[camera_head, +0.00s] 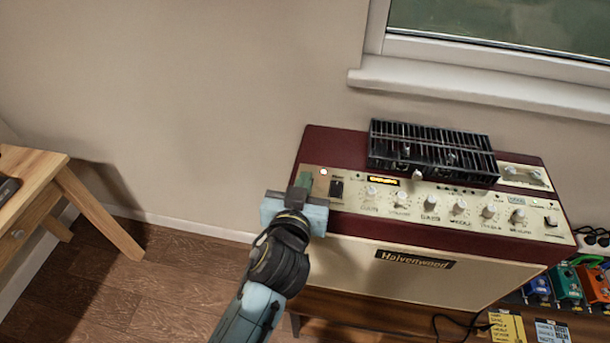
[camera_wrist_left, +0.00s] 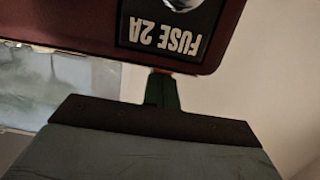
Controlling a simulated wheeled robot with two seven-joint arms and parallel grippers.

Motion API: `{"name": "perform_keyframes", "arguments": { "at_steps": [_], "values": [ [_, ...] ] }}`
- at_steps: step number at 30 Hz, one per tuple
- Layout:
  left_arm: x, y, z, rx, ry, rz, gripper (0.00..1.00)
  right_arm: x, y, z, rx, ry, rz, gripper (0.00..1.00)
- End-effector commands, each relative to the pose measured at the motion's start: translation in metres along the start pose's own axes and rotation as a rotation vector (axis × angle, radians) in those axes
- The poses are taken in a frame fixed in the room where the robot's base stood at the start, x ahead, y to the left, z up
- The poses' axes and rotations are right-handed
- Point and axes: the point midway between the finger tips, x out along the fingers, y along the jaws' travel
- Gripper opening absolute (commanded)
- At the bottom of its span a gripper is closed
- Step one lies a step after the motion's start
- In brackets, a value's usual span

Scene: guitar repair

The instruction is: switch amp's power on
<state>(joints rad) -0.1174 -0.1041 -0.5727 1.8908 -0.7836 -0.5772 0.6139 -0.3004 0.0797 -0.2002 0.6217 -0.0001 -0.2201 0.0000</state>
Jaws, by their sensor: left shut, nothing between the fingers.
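The amp (camera_head: 420,265) is dark red with a cream front and a "Halvenwood" badge. Its control panel (camera_head: 345,208) carries a row of knobs, a glowing orange display (camera_head: 384,181) and a lit indicator (camera_head: 323,172) at the left end. A black switch (camera_head: 337,188) sits just below and right of the indicator. My left gripper (camera_head: 304,180) is shut and empty at the panel's left end, left of the switch. In the left wrist view its fingertips (camera_wrist_left: 162,90) are by the amp's red edge, near a "FUSE 2A" label (camera_wrist_left: 165,35). Contact cannot be told.
A black slatted unit (camera_head: 430,150) stands on the amp top. A window sill (camera_head: 480,85) is above it. A wooden table (camera_head: 35,185) is at the left. Colored pedals (camera_head: 568,285) and yellow cards (camera_head: 507,327) lie at the lower right. Floor is clear at the left.

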Motion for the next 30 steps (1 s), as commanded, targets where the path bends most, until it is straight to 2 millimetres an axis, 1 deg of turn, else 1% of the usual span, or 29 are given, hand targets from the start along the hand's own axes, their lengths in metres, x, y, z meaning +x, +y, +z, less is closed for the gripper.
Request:
{"name": "perform_keyframes", "arguments": {
  "at_steps": [4,8,16,18,24,27,30],
  "values": [
    [0.0,0.0,0.0,0.0,0.0,0.0,0.0,0.0,0.0,0.0,0.0,0.0,0.0,0.0],
    [-0.001,0.001,-0.009,-0.001,0.0,0.001,0.0,-0.009,0.0,-0.001,0.0,0.0,0.0,0.0],
    [-0.004,0.003,-0.047,-0.001,0.0,0.006,0.0,-0.045,0.001,-0.004,0.0,-0.001,0.0,0.0],
    [-0.021,0.003,-0.043,-0.002,-0.002,0.006,0.0,-0.039,0.001,-0.003,0.0,-0.001,0.0,0.0],
    [-0.063,0.003,-0.05,-0.002,-0.003,0.006,0.0,-0.037,0.001,-0.004,0.0,0.001,0.001,0.0],
    [-0.08,0.002,-0.054,-0.002,-0.002,0.006,0.0,-0.036,0.001,-0.004,0.0,0.0,0.001,0.0],
    [-0.092,0.003,-0.056,0.0,-0.002,0.006,0.0,-0.036,0.001,-0.004,0.0,0.0,0.001,0.0]
  ]
}}
